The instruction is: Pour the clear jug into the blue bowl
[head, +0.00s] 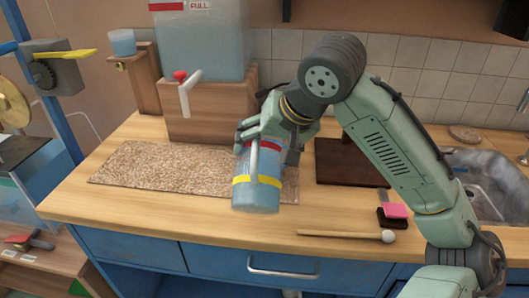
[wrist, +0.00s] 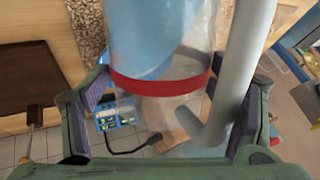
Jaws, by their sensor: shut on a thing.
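The clear jug (head: 257,190) has a red band, a yellow band, a pale handle and blue liquid inside. It looks about upright over the front of the counter; I cannot tell whether its base touches the wood. My gripper (head: 263,140) is shut on the jug near its red-banded upper part. In the wrist view the jug (wrist: 160,65) sits between my fingers (wrist: 172,103), with its handle (wrist: 238,70) on the right and liquid below the red band. I cannot make out a blue bowl in either view.
A large tank (head: 205,45) with a red-knobbed tap (head: 188,90) stands on a wooden box behind. A speckled mat (head: 140,165), a dark board (head: 345,170), a mallet (head: 345,235) and a pink-topped block (head: 394,210) lie on the counter. A blue cup (head: 122,42) stands back left. A sink (head: 490,180) is right.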

